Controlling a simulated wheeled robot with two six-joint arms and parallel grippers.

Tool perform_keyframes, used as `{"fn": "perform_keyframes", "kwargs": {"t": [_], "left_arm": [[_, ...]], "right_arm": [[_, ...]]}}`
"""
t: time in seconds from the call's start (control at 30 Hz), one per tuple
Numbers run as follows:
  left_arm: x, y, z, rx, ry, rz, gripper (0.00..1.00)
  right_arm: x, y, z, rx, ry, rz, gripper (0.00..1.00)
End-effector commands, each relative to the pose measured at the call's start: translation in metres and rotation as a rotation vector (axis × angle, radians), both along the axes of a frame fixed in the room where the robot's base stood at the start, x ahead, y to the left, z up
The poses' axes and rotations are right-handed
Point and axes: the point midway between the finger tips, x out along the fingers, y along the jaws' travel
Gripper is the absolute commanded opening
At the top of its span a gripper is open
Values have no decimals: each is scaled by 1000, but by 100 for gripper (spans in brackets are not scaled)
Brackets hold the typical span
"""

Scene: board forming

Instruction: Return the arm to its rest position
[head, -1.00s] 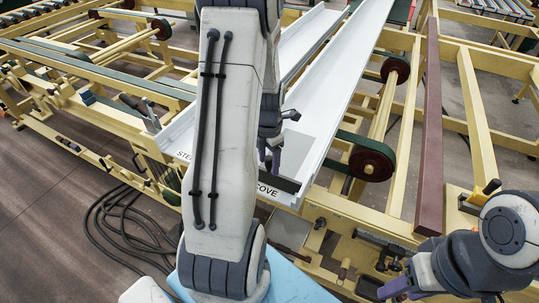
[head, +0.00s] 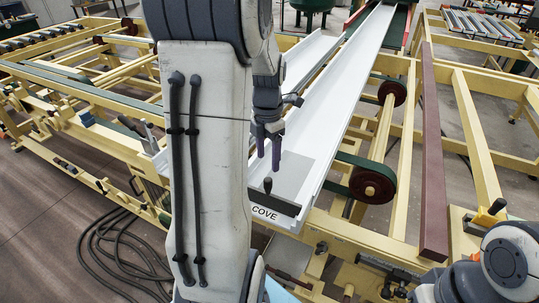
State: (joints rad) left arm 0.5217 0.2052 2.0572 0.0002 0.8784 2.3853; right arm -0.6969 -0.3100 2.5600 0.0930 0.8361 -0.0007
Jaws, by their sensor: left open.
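My left gripper (head: 269,160) hangs fingers down over the near end of the white tray labelled COVE (head: 325,108). Its two purple fingers are apart, with nothing seen between them. Below the fingertips, a dark plate with an upright knob (head: 272,202) lies across the tray's end, apart from the gripper. My left arm fills the left centre and hides part of a second white tray (head: 309,58) and its label. Part of my right arm (head: 505,260) shows at the lower right; its gripper is out of view.
Yellow machine frames (head: 478,130) surround the trays. A dark red bar (head: 432,160) and a dark roller wheel (head: 372,186) with a green belt stand to the right. Black hoses (head: 115,240) lie on the floor at left. A pale blue surface shows at the bottom.

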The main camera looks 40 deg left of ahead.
Motion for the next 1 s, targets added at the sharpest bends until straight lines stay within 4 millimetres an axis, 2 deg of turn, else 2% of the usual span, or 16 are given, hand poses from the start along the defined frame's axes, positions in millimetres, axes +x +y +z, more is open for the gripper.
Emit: {"fn": "perform_keyframes", "kwargs": {"t": [0.3, 0.37, 0.47, 0.57, 0.6, 0.73, 0.9, 1.0], "left_arm": [[0, -2, -1, 0, 0, -14, 66], [2, -9, -2, -1, -1, -65, 66], [5, -38, -3, -2, -8, -277, 66], [5, -85, -7, -5, -17, -639, 66], [3, -106, -8, -5, -21, -810, 66], [-15, -169, -14, -4, -39, -1376, 66], [-55, -238, -24, -1, -67, -2114, 66], [-86, -268, -32, 4, -88, -2542, 66]], "right_arm": [[0, 0, 0, 0, 0, 0, 50], [0, 0, -2, 0, 0, 0, 50], [0, 0, -8, 0, 0, 0, 50], [0, 0, -16, 0, 0, 0, 50], [0, 0, -19, 0, 0, 0, 50], [0, 0, -30, 0, 0, -1, 50], [0, 0, -43, 0, 0, -1, 50], [0, 0, -50, 0, 0, -1, 50]]}}
